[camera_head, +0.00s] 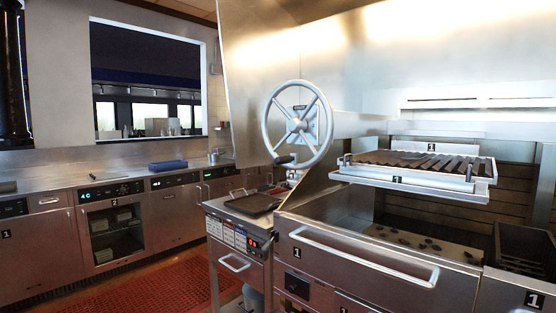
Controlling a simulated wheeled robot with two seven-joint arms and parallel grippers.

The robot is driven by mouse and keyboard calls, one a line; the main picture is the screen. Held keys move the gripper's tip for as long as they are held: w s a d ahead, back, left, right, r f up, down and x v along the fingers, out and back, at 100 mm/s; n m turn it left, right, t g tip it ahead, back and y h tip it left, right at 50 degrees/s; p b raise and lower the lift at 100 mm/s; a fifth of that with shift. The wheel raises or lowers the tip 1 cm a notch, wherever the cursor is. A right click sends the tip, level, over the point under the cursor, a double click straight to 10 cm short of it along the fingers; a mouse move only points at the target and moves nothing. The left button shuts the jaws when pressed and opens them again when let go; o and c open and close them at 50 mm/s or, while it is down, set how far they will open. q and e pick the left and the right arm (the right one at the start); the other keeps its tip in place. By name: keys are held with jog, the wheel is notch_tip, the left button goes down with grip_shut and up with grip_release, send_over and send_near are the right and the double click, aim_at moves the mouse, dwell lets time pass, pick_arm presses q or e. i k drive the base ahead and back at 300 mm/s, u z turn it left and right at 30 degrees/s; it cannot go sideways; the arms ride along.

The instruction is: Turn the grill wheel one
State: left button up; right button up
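The grill wheel (321,144) is a round metal handwheel with spokes and a dark handle (285,159) at its lower left. It stands at the left side of the grill, above a small side counter. The raised grill rack (397,180), labelled 1, holds dark grate bars (420,163) above the open grill bed (420,244). Neither my left nor my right gripper shows in the head view.
A flat dark pan (253,204) lies on the side counter below the wheel. A drawer with a long handle (362,258) fronts the grill. A steel counter (110,174) with a blue cloth roll (168,164) runs along the left wall. Red floor matting (150,294) lies between them, clear of objects.

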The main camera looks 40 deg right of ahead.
aim_at(297, 124)
jog(key=z, duration=0.7)
jog(key=i, duration=0.95)
jog(key=z, duration=0.9)
